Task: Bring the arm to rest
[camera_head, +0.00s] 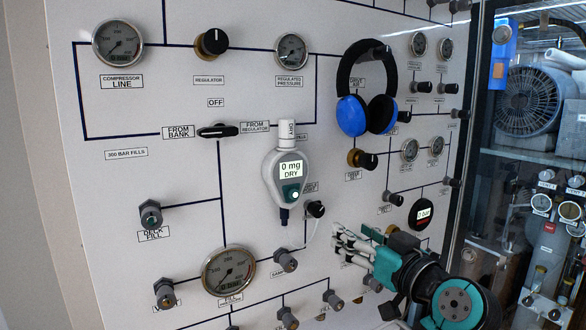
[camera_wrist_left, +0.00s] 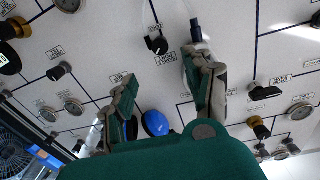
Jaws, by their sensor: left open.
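My left gripper (camera_head: 352,242) is in front of the lower right of the white fill panel (camera_head: 190,85). Its fingers are spread toward the panel with nothing between them. In the left wrist view the two green and grey fingers of my left gripper (camera_wrist_left: 163,85) stand well apart, with the panel upside down behind them. A small black knob (camera_wrist_left: 156,44) shows between the fingers there, apart from them as far as I can tell. My right gripper is not in view.
A handheld meter (camera_head: 286,180) reading 0 mg DRY hangs mid-panel. Blue ear defenders (camera_head: 351,115) hang at the upper right. A large gauge (camera_head: 228,271) and several knobs sit lower left of my gripper. A glazed cabinet with a compressor (camera_head: 535,100) stands at the right.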

